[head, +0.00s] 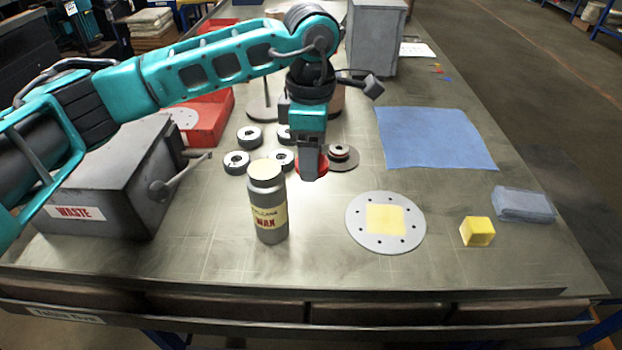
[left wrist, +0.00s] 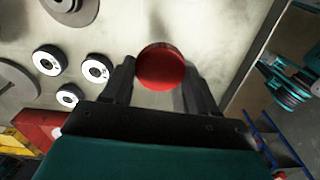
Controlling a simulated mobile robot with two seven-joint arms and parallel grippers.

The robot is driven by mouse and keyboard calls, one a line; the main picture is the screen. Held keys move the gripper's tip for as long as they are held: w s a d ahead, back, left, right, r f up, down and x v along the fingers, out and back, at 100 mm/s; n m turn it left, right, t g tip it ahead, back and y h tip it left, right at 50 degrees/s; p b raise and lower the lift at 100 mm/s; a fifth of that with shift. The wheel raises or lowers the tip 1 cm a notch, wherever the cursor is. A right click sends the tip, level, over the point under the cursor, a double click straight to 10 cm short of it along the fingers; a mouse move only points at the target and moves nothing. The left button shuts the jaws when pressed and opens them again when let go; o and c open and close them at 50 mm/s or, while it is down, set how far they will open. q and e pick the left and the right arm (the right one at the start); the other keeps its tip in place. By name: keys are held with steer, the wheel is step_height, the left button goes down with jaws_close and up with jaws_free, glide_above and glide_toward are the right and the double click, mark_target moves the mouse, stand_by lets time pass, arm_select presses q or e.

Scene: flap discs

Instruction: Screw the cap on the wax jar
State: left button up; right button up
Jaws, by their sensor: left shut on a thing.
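The wax jar (head: 267,215) stands upright on the bench, a grey cylinder with a cream "WAX" label. Its top is uncapped and shows a pale cream surface. My left gripper (head: 312,172) points down behind and to the right of the jar, apart from it. It is shut on the round red cap (head: 301,166), partly hidden by the fingers in the head view. In the left wrist view the cap (left wrist: 160,66) sits between the two fingertips. My right gripper is not in view.
A grey waste box (head: 110,185) stands at left, with a red tray (head: 215,120) behind it. Several small discs lie behind the jar. A large holed disc (head: 357,232), yellow block (head: 477,232), folded cloth (head: 523,204) and blue mat (head: 435,138) lie to the right.

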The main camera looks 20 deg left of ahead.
arm_select(q)
step_height(320, 180, up, 10)
stand_by(0.5)
